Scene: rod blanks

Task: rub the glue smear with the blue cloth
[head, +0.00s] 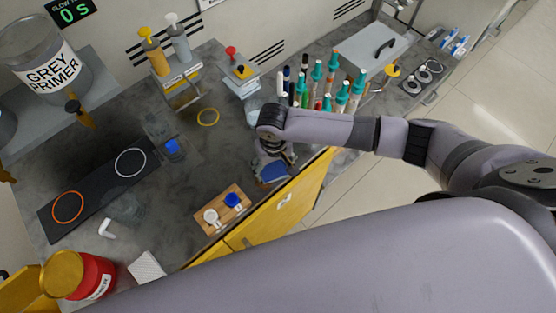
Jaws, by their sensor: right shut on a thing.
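The blue cloth (272,172) is at the front edge of the grey worktop (185,205), right of the small wooden tray. My right gripper (273,160) points down onto it and is shut on it. The wrist and fingers cover part of the cloth, and I cannot tell how firmly it presses on the top. I cannot make out the glue smear; it may be under the cloth or the gripper. My left gripper is not in view.
A wooden tray (216,228) with a white and a blue cup stands left of the cloth. Several teal-capped bottles (341,103) stand behind my right arm. A dark mat with rings (88,203) lies left. The worktop between mat and tray is mostly clear.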

